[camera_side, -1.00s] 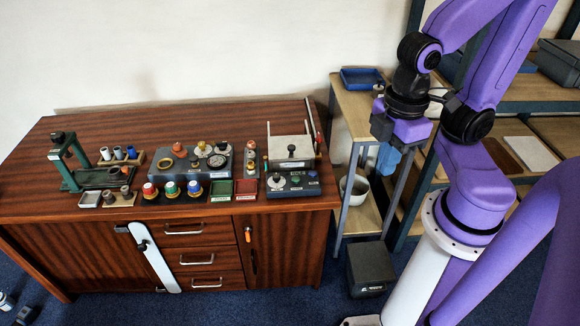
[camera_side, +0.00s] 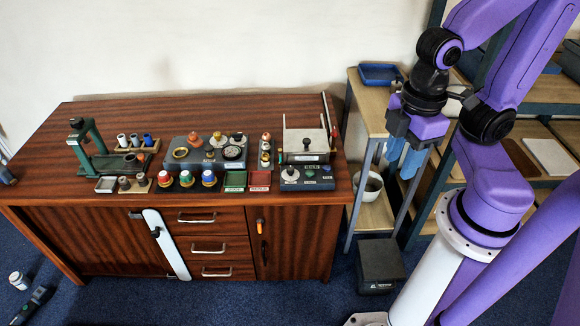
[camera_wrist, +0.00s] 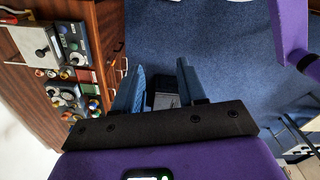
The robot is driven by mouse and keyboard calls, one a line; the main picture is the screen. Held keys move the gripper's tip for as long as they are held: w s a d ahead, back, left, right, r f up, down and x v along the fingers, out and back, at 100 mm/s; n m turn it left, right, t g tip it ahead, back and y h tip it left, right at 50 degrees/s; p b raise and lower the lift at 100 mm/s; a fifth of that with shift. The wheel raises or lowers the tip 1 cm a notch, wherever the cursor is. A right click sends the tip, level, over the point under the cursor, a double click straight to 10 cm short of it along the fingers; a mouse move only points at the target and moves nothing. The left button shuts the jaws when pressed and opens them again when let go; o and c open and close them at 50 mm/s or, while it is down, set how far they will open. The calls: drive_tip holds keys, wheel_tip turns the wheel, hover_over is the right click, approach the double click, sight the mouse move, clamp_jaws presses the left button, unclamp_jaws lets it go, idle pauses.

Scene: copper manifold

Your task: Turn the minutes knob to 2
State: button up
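My gripper (camera_side: 402,166) hangs in the air right of the wooden bench, beside the small shelf unit, away from all knobs. Its two blue fingers stand apart with nothing between them; they also show apart in the wrist view (camera_wrist: 160,72). A grey panel (camera_side: 178,146) at the bench middle carries several round knobs and a dial gauge (camera_side: 232,153). A dark control box (camera_side: 312,186) at the front right has a silver knob (camera_side: 290,174) and small coloured buttons. This box also shows at the upper left of the wrist view (camera_wrist: 72,42). The labels are too small to read, so I cannot tell which knob is minutes.
A box with a pale top plate (camera_side: 305,142) and an upright lever (camera_side: 327,120) stand at the bench's right end. Coloured knobs (camera_side: 187,178) line the front. A green press (camera_side: 85,145) stands left. The shelf (camera_side: 365,115) holds a blue tray (camera_side: 380,74).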

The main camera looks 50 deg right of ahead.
drive_tip(key=shift+o, duration=0.3)
drive_tip(key=w+a+f+n, duration=0.1)
drive_tip(key=w+a+n, duration=0.1)
drive_tip(key=w, duration=0.7)
drive_tip(key=shift+w+a, duration=0.4)
drive_tip(key=shift+a, duration=0.15)
drive_tip(key=n, duration=0.6)
hover_over(291, 168)
wheel_tip(291, 168, down, 12)
wheel_tip(291, 168, down, 17)
drive_tip(key=shift+w+r, duration=0.1)
drive_tip(key=shift+r, duration=0.1)
clamp_jaws()
